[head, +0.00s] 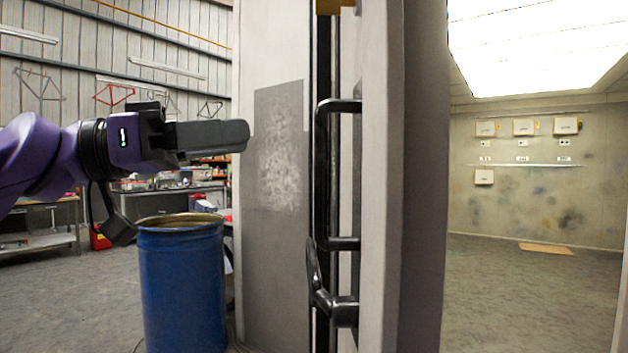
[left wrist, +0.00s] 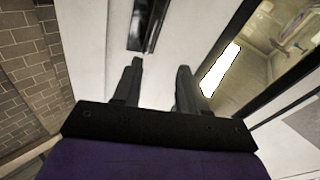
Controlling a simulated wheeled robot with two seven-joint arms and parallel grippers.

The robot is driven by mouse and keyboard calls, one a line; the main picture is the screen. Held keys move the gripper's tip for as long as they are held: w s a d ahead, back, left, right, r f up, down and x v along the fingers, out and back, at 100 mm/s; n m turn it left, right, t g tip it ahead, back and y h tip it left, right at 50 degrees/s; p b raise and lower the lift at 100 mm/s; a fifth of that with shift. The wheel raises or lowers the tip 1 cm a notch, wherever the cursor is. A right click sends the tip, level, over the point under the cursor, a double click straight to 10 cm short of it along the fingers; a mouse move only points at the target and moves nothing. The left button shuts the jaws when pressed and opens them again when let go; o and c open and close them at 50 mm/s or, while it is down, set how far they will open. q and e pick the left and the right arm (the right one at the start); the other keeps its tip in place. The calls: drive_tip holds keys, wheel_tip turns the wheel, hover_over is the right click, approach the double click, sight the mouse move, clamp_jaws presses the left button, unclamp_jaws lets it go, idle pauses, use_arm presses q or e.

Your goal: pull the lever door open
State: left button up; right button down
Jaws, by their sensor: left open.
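The door (head: 382,180) is a pale panel seen nearly edge-on in the middle of the head view, and the booth interior shows to its right. A black upright pull bar (head: 323,170) stands out from its left-facing side. Below it is a dark lever handle (head: 335,305). My left gripper (head: 244,135) points right, level with the upper part of the bar and apart from it in the picture. In the left wrist view its two fingers (left wrist: 158,70) are spread with nothing between them. A dark glossy part (left wrist: 147,25) lies beyond them against a pale surface; I cannot tell which part it is.
A blue drum (head: 182,285) stands below my left gripper. A pale panel with a grey scuffed plate (head: 280,145) is left of the handles. Workbenches (head: 60,225) stand far left. The booth floor (head: 525,295) at right is mostly clear.

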use_arm(q)
drive_tip(key=d, duration=0.3)
drive_tip(key=w+d+f+m+g+p, duration=0.1)
drive_tip(key=d, duration=0.3)
drive_tip(key=w+d+f+m+y, duration=0.1)
drive_tip(key=d, duration=0.3)
drive_tip(key=shift+w+d+f+g, duration=0.1)
drive_tip(key=shift+f+g, duration=0.15)
drive_tip(key=shift+g, duration=0.15)
clamp_jaws()
